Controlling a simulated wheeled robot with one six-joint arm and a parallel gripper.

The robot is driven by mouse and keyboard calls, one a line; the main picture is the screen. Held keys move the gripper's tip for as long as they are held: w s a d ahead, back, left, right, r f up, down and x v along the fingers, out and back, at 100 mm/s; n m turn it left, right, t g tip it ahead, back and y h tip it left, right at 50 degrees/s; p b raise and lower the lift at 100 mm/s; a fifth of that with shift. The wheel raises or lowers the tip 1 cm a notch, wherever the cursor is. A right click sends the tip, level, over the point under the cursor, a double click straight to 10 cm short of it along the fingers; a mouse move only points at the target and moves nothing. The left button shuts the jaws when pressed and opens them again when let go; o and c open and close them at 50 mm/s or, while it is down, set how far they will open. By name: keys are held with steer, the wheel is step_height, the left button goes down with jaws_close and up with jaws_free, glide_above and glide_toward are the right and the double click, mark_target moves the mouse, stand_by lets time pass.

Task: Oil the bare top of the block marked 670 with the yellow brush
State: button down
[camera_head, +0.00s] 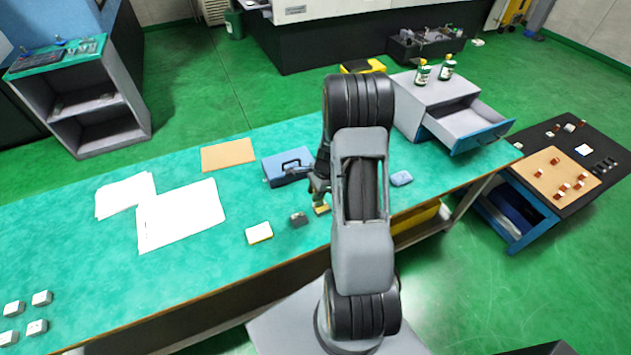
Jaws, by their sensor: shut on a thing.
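My gripper (319,193) is low over the near side of the green bench, partly hidden by my arm. It is shut on a small yellow thing, seemingly the yellow brush (321,209); its shape is mostly hidden. Just left of it a small dark grey block (298,219) sits on the bench, apart from the yellow thing. A white-topped block with a yellowish edge (259,233) lies further left. I cannot read 670 on any block.
A blue case (288,166), a tan board (228,154) and white papers (181,214) lie on the bench (90,260). A grey-blue lump (401,178) is right of my arm. A cabinet with an open drawer (462,122) carries two bottles. The bench's left middle is clear.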

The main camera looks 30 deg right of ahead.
steer(key=shift+r+p, duration=0.45)
steer(key=shift+r, duration=1.35)
